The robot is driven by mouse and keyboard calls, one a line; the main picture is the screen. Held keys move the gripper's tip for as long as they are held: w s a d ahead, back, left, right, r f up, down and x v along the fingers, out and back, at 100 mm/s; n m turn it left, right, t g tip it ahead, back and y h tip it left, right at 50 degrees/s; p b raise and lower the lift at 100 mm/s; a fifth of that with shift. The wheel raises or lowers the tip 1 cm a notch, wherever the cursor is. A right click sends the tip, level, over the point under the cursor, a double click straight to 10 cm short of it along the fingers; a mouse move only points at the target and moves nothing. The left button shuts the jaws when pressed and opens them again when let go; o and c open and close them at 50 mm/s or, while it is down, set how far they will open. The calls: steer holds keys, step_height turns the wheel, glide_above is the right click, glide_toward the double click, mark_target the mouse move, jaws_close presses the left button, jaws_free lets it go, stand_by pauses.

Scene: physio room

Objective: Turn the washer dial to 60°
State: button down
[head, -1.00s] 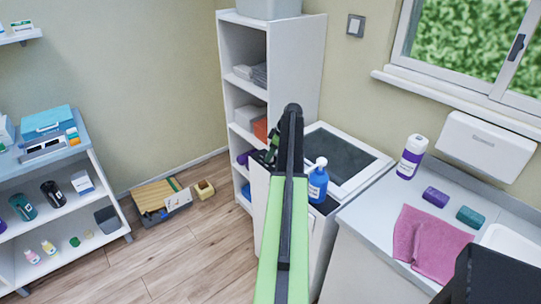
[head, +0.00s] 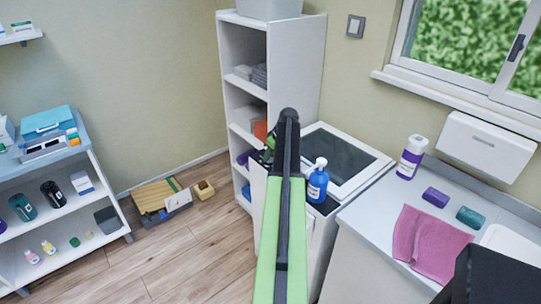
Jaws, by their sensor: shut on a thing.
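The washer (head: 311,238) is a white machine with a dark glass panel (head: 341,157) in its top, standing between the tall shelf and the sink counter. My green and black arm reaches across it from the bottom of the head view. My gripper (head: 264,157) shows only in part, at the left of the arm's dark end, by the washer's far left edge. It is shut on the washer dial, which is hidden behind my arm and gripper. The dial's pointer and its temperature marks cannot be read.
A blue pump bottle (head: 317,184) stands on the washer just right of my arm. The counter holds a purple-labelled bottle (head: 411,157) and a pink towel (head: 430,240). The white shelf (head: 308,75) rises behind. A wooden crate (head: 155,197) lies on the floor at left.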

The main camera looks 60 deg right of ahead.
steer(key=m+h, duration=0.1)
steer(key=m, duration=0.2)
steer(key=m+g+h, duration=0.1)
steer(key=m, duration=0.3)
steer(key=shift+a+h, duration=0.1)
steer(key=shift+h, duration=0.2)
steer(key=m+g+h, duration=0.1)
steer(key=m, duration=0.3)
steer(key=shift+g, duration=0.3)
steer(key=m, duration=0.2)
steer(key=m+g, duration=0.1)
steer(key=m, duration=0.1)
steer(key=shift+w+g, duration=0.1)
steer(key=shift+g, duration=0.2)
steer(key=m+g, duration=0.2)
steer(key=m, duration=0.3)
steer(key=shift+m, duration=0.4)
steer(key=shift+m+g+y, duration=0.4)
steer(key=shift+m+g, duration=0.3)
steer(key=shift+m, duration=1.3)
